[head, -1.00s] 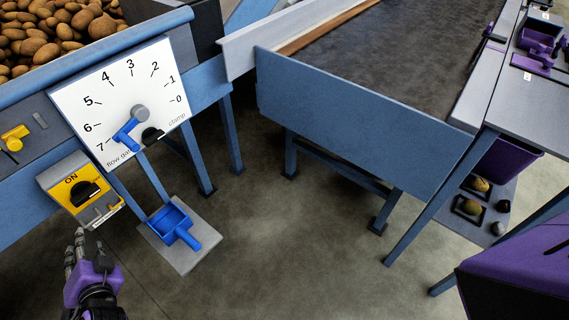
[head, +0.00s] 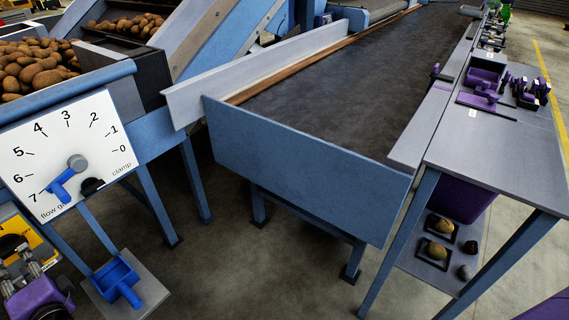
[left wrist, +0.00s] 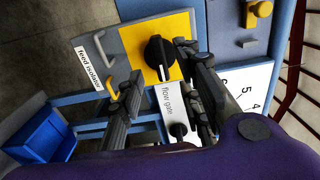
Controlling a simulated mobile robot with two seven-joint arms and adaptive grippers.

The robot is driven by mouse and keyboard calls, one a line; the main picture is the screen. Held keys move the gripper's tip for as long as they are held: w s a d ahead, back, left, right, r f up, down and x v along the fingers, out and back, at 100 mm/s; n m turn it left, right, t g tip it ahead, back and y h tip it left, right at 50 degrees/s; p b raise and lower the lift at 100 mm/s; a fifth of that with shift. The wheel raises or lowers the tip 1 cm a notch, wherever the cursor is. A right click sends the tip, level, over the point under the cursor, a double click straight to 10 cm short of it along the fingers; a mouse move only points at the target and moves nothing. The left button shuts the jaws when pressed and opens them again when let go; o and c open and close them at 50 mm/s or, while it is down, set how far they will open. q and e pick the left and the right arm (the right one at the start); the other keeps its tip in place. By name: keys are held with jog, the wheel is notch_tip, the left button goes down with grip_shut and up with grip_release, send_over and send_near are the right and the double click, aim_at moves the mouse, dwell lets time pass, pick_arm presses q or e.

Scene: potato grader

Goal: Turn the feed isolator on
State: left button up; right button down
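The feed isolator is a yellow plate (left wrist: 142,40) with a black rotary knob (left wrist: 160,57) on a grey box, beside a "feed isolator" label (left wrist: 88,68) in the left wrist view. In the head view the yellow plate (head: 38,250) is at the lower left edge, partly hidden by my gripper. The knob's exact setting is unclear. My right gripper is not in view.
The white flow gate dial (head: 75,135) with a blue pointer lever (head: 62,187) stands close above the isolator. A blue scoop-like tray (head: 117,277) is below. A wide belt (head: 340,90) lies to the right.

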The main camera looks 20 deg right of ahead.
aim_at(13, 252)
pick_arm(q)
jog(key=x, duration=0.6)
jog(key=shift+c, duration=0.5)
grip_shut()
